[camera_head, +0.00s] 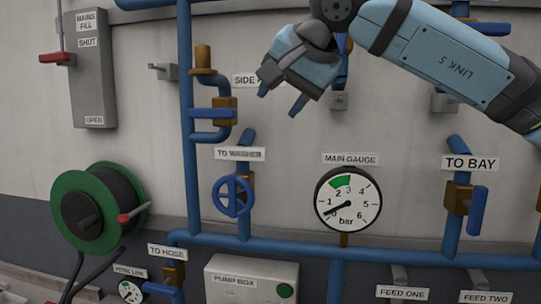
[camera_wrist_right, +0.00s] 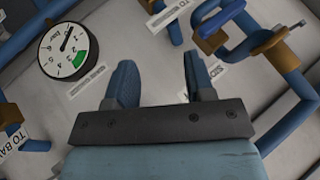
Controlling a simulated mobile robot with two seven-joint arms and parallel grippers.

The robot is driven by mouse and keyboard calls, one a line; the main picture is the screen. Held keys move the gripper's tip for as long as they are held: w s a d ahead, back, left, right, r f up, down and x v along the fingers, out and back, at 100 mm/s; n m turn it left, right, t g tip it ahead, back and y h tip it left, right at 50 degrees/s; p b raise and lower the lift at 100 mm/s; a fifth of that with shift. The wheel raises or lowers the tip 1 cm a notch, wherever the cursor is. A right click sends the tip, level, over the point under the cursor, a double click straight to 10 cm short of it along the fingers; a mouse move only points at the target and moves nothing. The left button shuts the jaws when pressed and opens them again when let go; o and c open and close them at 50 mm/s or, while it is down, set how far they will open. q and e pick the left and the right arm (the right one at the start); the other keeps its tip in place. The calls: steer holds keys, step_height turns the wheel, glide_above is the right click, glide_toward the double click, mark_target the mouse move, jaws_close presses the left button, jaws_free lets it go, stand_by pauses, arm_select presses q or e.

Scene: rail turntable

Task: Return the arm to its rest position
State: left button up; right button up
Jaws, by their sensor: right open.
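My right gripper (camera_head: 281,100) hangs in front of the wall at the top middle of the head view, on a light blue arm that comes in from the right. Its two fingers are apart with nothing between them. The gripper covers part of the SIDE label (camera_head: 245,79) in the head view. My left gripper is not in view.
Blue pipes run along the wall. Near them are a main gauge (camera_head: 348,199), a blue handwheel (camera_head: 233,195), a lever valve (camera_head: 459,199), a green hose reel (camera_head: 98,208) and a pump box (camera_head: 250,281). A grey mains-fill box (camera_head: 92,70) hangs at upper left.

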steer(key=s+a+f+m+g+y, duration=0.35)
steer(key=f+g+y, duration=0.2)
steer(key=f, duration=0.45)
steer(key=s+a+f+m+g+y, duration=0.2)
steer(key=a+f+m+g+y, duration=0.3)
steer(key=f, duration=0.4)
steer(key=d+f+n+t+h, duration=0.1)
steer(key=d+f+n+t, duration=0.5)
steer(key=f+n, duration=0.4)
steer(key=w+d+f+n+t+h, duration=0.1)
steer(key=d+f+n+t, duration=0.3)
steer(key=f+n+t, duration=0.5)
steer(key=d+f+n+t+h, duration=0.1)
steer(key=d+f+n+t, duration=0.45)
steer(key=f+n, duration=0.6)
steer(key=s+d+f+m+g+h, duration=0.3)
steer(key=s+f+m, duration=0.5)
steer(key=s+f, duration=0.3)
steer(key=s+d+f+m+g+h, duration=0.3)
steer(key=s+d+f+m+h, duration=0.3)
steer(key=s+f, duration=0.4)
step_height(320, 180, down, 5)
steer(key=shift+s+d+f+m+g, duration=0.15)
steer(key=shift+s+d+m+g, duration=0.25)
steer(key=shift+d+m, duration=0.55)
steer(key=shift+c, duration=0.5)
